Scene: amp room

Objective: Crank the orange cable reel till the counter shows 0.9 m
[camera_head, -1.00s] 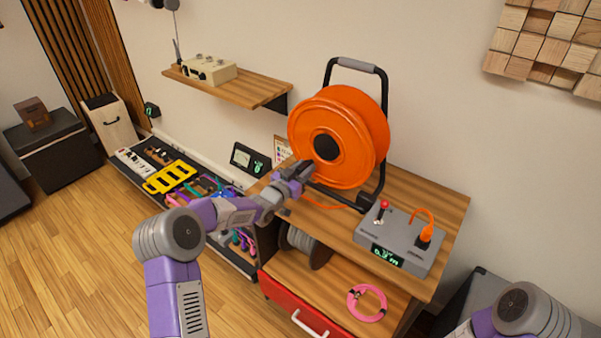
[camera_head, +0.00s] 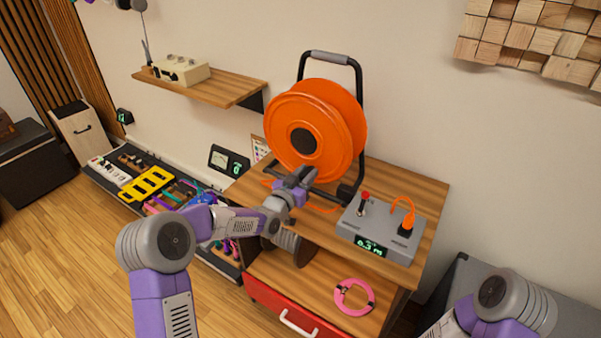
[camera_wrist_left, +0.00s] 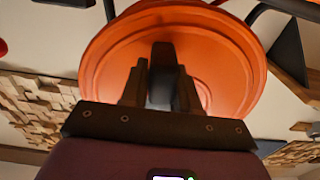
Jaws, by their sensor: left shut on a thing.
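The orange cable reel (camera_head: 335,120) stands upright in a black frame (camera_head: 357,85) on the wooden bench top. My left gripper (camera_head: 303,178) is at the lower front of the reel, shut on the dark crank handle. In the left wrist view the handle (camera_wrist_left: 162,75) stands between the fingers, with the orange reel disc (camera_wrist_left: 222,60) behind it. The grey counter box (camera_head: 385,232) stands right of the reel. Its green display (camera_head: 371,246) seems to read 0.3 m, in small digits. My right gripper is out of view.
A red-knobbed lever (camera_head: 363,200) and an orange plug (camera_head: 408,222) stand up from the counter box. A pink cable coil (camera_head: 354,297) lies on the lower shelf. A wall shelf (camera_head: 205,88) is at upper left.

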